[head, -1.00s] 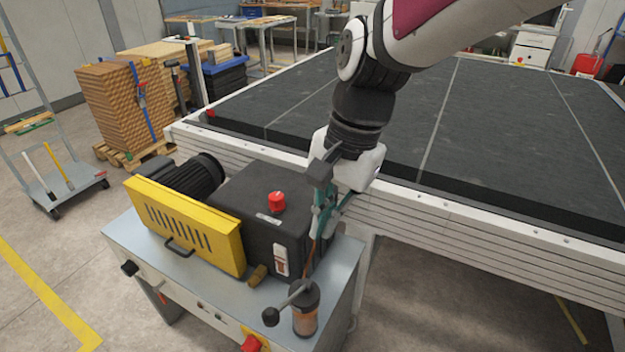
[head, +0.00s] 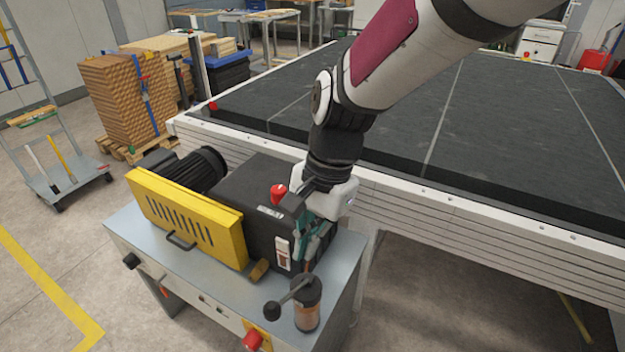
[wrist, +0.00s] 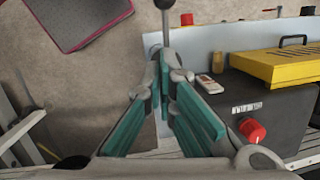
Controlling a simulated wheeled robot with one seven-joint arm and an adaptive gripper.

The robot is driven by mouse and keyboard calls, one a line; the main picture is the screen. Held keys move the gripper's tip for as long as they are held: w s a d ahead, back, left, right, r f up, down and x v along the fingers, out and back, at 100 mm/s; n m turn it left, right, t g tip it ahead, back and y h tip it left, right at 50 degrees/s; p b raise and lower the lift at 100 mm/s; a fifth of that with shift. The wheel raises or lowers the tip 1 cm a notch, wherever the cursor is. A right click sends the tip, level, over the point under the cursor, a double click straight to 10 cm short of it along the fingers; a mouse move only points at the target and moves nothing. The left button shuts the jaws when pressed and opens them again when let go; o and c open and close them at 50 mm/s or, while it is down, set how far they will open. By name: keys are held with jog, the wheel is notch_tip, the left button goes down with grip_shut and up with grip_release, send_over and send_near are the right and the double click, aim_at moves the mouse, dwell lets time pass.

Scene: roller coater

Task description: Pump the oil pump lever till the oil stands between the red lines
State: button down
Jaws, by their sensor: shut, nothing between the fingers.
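The oil pump (head: 307,308) is a small brown-orange cylinder with a black cap at the front right corner of the bench. Its lever (head: 289,297) slants down to the left and ends in a black ball knob; the lever also shows at the top of the wrist view (wrist: 165,24). A white-framed sight gauge (head: 282,252) is on the end of the black housing, also in the wrist view (wrist: 209,84). Its oil level and red lines are too small to tell. My gripper (head: 304,266) is shut and empty, just behind and above the pump cap; contact cannot be told.
The black housing (head: 255,232) with a red knob (head: 279,194) stands close left of my gripper. A yellow guard (head: 188,218) is further left on the bench. The large dark-topped table (head: 400,135) is behind.

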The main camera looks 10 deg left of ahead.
send_near(291, 294)
jog(key=f, duration=0.2)
jog(key=shift+s+a+f, duration=0.2)
jog(key=shift+s+f, duration=0.05)
jog(key=shift+s, duration=0.3)
jog(key=shift+s+a+f, duration=0.2)
jog(key=shift+s+a, duration=0.05)
jog(key=shift+s, duration=0.3)
jog(key=shift+s+a+f, duration=0.2)
jog(key=shift+s+f, duration=0.05)
jog(key=shift+s, duration=0.3)
jog(key=shift+a, duration=0.1)
